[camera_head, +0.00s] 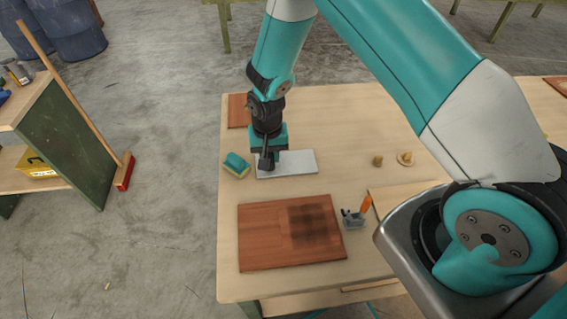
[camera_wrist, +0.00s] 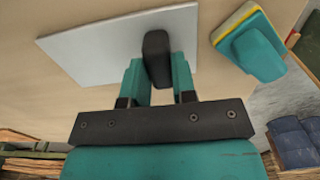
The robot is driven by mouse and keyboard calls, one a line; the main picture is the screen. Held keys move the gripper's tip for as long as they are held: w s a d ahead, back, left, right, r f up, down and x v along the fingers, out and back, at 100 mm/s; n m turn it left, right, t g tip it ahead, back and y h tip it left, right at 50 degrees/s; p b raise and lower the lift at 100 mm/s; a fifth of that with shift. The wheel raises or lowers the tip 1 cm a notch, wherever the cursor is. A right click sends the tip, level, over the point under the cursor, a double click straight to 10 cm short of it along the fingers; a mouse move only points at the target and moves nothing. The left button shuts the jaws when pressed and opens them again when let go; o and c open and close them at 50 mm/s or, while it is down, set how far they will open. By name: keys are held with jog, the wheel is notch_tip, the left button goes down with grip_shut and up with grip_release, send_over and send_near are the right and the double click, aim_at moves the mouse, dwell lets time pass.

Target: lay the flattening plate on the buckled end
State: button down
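The flattening plate (camera_head: 301,162) is a pale grey rectangle with a dark upright handle, near the left side of the table. It also shows in the wrist view (camera_wrist: 95,50), where the black handle (camera_wrist: 157,50) stands between my gripper's teal fingers. My gripper (camera_head: 266,160) points down over the plate's left part. Its fingers (camera_wrist: 157,75) press close against both sides of the handle. The plate looks level at table height; I cannot tell any small gap under it. The reddish-brown veneer panel (camera_head: 262,235) lies nearer, with a dark patch (camera_head: 313,225) on its right end. I cannot make out the buckle's height.
A yellow and teal sponge block (camera_head: 236,164) lies left of the plate. A small grey tool (camera_head: 352,218) and an orange item (camera_head: 366,205) stand right of the dark patch. Two small wooden pieces (camera_head: 378,160) (camera_head: 405,158) sit further right.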

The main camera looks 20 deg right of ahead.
jog(key=shift+r+p, duration=2.1)
jog(key=shift+r, duration=0.9)
jog(key=c, duration=1.9)
grip_release()
